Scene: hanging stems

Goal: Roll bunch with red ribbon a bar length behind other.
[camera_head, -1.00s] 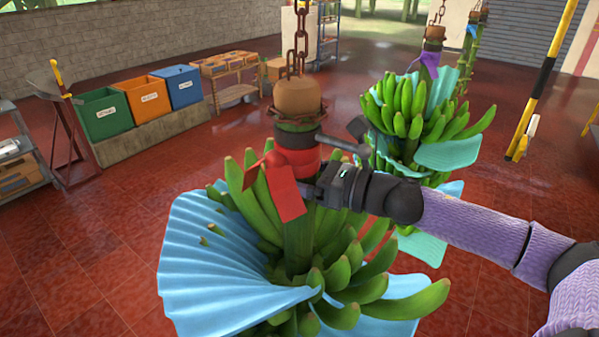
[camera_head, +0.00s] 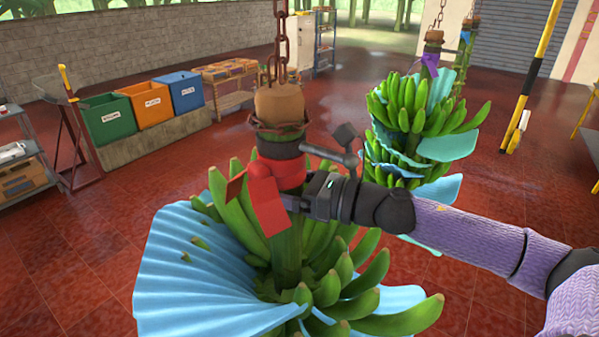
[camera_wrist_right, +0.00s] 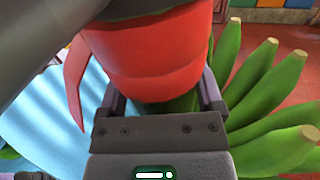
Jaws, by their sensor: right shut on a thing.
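The bunch with the red ribbon (camera_head: 268,205) hangs close in front, on a chain (camera_head: 280,40) with a tan block (camera_head: 279,104) above its stem. Its green bananas (camera_head: 360,285) rest among blue sheets (camera_head: 190,270). My right gripper (camera_head: 295,198) is shut on the stem at the red ribbon wrap, which fills the space between the fingers in the right wrist view (camera_wrist_right: 155,65). The other bunch (camera_head: 415,115), with a purple ribbon (camera_head: 430,62), hangs farther back to the right, clear of the near bunch's stem. My left gripper is not in view.
Green, orange and blue bins (camera_head: 150,100) stand on a ledge at the back left. A shelf with boxes (camera_head: 25,178) is at the far left. A yellow and black post (camera_head: 540,60) stands at the right. Red tiled floor around the bunches is open.

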